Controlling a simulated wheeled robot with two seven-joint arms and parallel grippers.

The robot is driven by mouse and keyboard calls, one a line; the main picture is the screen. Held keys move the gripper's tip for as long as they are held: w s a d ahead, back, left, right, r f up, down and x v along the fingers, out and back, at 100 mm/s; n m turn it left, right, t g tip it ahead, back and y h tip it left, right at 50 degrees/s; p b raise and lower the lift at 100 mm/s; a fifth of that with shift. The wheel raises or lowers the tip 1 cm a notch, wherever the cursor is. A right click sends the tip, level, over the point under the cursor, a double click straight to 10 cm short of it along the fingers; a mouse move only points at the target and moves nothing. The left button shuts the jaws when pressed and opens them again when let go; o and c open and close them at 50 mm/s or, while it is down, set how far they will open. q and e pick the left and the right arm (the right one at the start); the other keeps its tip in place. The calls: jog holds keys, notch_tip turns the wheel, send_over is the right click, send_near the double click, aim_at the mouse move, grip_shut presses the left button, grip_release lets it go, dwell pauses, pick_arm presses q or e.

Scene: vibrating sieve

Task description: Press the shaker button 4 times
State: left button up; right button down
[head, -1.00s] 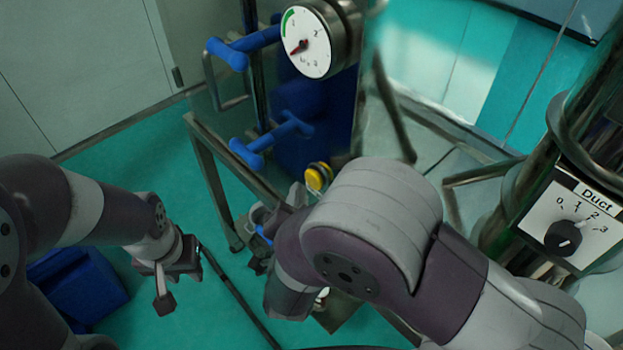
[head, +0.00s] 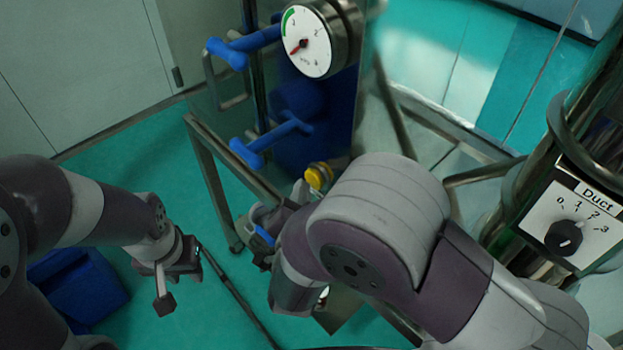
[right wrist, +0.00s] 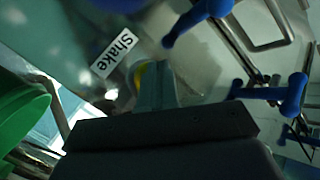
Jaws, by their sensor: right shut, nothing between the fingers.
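The yellow shaker button (head: 318,176) sits on the machine's side, just beyond my right gripper (head: 300,192) in the head view. In the right wrist view, part of the yellow button (right wrist: 145,76) shows behind the shut, empty fingers of my right gripper (right wrist: 158,86). A white "Shake" label (right wrist: 117,53) is to its left. The fingertips are very near the button; I cannot tell whether they touch it. My left gripper (head: 172,280) hangs apart from the machine at the lower left; its jaw opening is unclear.
A round dial gauge (head: 309,40) and blue-handled clamps (head: 272,140) are above the button. A "Duct" knob panel (head: 570,222) stands at the right. A blue box (head: 80,288) lies on the floor at the left. Metal frame bars surround the button area.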

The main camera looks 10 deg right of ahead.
jog(key=shift+w+d, duration=0.45)
jog(key=shift+d, duration=0.25)
dwell(0.7)
jog(key=shift+s+a, duration=0.7)
jog(key=shift+a, duration=0.25)
jog(key=shift+a, duration=0.1)
jog(key=shift+s+a, duration=0.75)
jog(key=shift+a, duration=0.25)
jog(key=shift+s+a, duration=0.7)
jog(key=shift+a, duration=0.25)
dwell(1.1)
